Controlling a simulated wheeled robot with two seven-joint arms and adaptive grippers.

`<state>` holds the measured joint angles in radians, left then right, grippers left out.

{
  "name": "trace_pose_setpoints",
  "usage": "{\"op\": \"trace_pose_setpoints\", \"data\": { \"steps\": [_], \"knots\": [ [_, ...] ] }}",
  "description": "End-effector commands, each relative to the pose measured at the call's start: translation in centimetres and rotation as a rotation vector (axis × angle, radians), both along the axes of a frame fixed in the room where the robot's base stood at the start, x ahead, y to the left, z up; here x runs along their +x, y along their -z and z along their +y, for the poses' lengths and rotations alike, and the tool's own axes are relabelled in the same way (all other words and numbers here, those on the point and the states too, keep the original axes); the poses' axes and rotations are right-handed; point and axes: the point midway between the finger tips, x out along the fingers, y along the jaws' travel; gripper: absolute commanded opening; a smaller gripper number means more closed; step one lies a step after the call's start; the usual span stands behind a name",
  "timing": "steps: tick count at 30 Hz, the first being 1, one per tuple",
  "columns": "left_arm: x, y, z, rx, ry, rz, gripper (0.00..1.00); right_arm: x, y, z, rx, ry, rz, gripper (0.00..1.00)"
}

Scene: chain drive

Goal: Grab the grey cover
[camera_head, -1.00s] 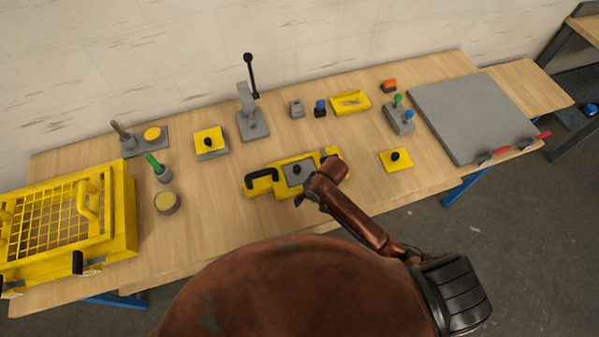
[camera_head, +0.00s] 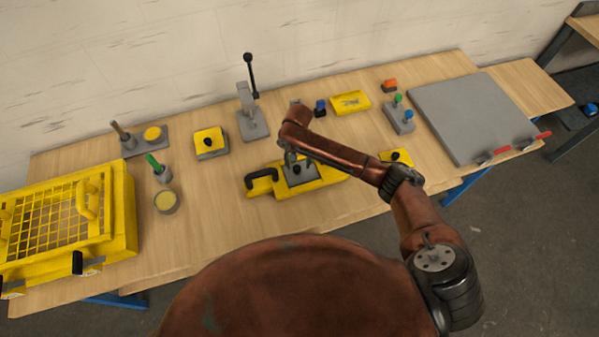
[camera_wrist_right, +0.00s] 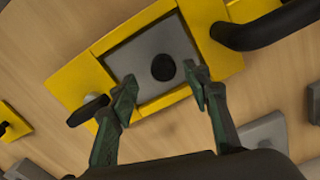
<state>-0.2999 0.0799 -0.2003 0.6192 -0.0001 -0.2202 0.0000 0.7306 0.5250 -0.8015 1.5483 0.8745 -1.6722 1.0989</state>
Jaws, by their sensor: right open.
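The grey cover (camera_head: 299,176) is a flat grey plate with a round black knob, set in a yellow housing (camera_head: 322,183) on the table. In the right wrist view the cover (camera_wrist_right: 144,53) lies just beyond my fingertips, its black knob (camera_wrist_right: 163,67) between their lines. My right gripper (camera_head: 290,159) is over the cover, partly hidden by its own arm. In the right wrist view the gripper (camera_wrist_right: 165,83) is open with nothing between its fingers. My left gripper is not in view.
A black handle (camera_head: 262,175) rises from the housing's left end. A grey lever stand (camera_head: 252,122) is behind it. A yellow cage (camera_head: 121,215) stands at the left, and a large grey panel (camera_head: 475,115) lies at the right. The table's front strip is mostly clear.

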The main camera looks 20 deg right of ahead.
Motion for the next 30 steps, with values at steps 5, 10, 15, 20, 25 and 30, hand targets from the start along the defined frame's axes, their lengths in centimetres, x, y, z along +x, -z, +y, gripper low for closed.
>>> {"op": "trace_pose_setpoints", "data": {
  "steps": [5,10,15,20,25,30],
  "knots": [
    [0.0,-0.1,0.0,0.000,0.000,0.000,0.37,-0.4,2.8,0.6,0.000,0.000,0.003,0.44],
    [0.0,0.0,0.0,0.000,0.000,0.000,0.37,-0.4,4.3,0.6,-0.002,-0.001,0.001,0.44],
    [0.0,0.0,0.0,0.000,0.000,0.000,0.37,-0.4,4.4,0.6,0.000,-0.002,0.000,0.44],
    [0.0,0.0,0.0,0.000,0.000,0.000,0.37,-0.4,4.4,0.6,0.000,-0.002,0.000,0.38],
    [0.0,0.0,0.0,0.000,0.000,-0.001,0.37,-0.4,4.4,0.6,0.000,-0.002,0.000,0.26],
    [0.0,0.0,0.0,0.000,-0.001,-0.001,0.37,-0.4,4.4,0.6,0.000,-0.002,0.000,0.14]
  ]
}}
